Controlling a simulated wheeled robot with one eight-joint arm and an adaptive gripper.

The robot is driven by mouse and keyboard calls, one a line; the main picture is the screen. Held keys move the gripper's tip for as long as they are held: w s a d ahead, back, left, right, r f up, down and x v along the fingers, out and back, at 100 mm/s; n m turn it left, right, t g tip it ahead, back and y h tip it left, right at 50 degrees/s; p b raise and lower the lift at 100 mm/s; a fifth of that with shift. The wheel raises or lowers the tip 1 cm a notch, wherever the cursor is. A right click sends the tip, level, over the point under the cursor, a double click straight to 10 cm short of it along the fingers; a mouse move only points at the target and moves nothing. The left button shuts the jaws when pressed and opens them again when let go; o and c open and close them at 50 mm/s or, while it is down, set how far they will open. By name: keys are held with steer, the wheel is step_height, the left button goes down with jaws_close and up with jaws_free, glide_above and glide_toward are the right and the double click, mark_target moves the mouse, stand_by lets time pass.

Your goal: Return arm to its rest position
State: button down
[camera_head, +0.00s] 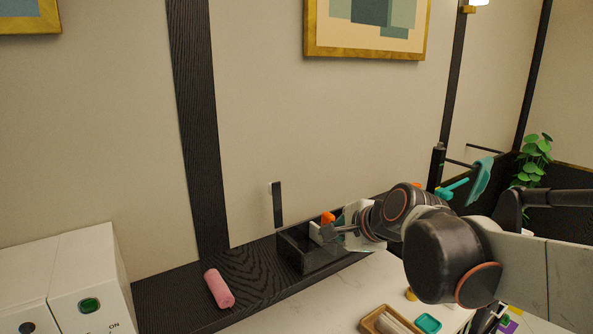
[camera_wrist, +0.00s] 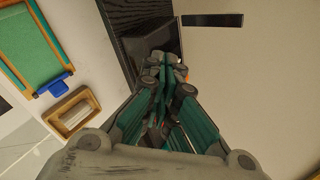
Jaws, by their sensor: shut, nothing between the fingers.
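My gripper (camera_head: 334,232) is at the end of my arm, which reaches in from the right in the head view. The gripper is near a black box (camera_head: 300,254) on the dark wood ledge, and its tip overlaps the box in this view. I cannot tell whether they touch. In the wrist view my gripper (camera_wrist: 168,62) has its fingers together with nothing held, and the black box (camera_wrist: 158,38) shows beyond the tips. A small orange thing (camera_head: 328,217) shows just behind the gripper.
A pink roll (camera_head: 219,288) lies on the ledge, left of the box. White machines (camera_head: 82,285) stand at the left. A wooden tray (camera_head: 371,322) and teal item (camera_head: 428,323) are on the pale counter. A green-lined tray (camera_wrist: 25,50) shows in the wrist view.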

steer(key=s+d+f+n+h+b, duration=0.1)
steer(key=s+d+f+n+b, duration=0.2)
steer(key=s+f, duration=0.4)
steer(key=s+d+f+n+g+h+b, duration=0.1)
steer(key=s+d+f+n+h+b, duration=0.1)
steer(key=s+d+f+n+b, duration=0.2)
steer(key=s+d+f+n+g+h+b, duration=0.1)
steer(key=s+d+f+n+b, duration=0.2)
steer(key=s+f+n, duration=0.6)
steer(key=shift+s+d+f+n+h, duration=0.3)
steer(key=shift+s+d+f+h, duration=0.1)
steer(key=shift+s+d, duration=0.7)
